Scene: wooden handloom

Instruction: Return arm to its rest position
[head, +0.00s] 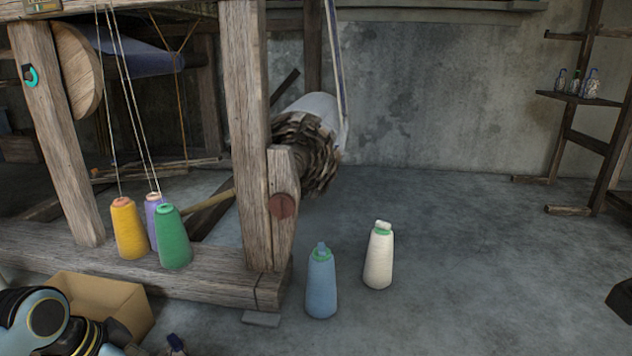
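Part of my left arm (45,318) shows at the bottom left corner, in front of an open cardboard box (115,300). A small dark piece with a blue tip shows at the bottom edge right of the box; I cannot tell whether it belongs to my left gripper. The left gripper's fingers cannot be made out. My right gripper is not in view.
The wooden loom frame (255,130) fills the left. Yellow (128,230), purple (152,206) and green (173,238) thread cones stand on its lower beam. Blue (321,285) and white (378,258) cones stand on the floor. Right of them the floor is mostly clear.

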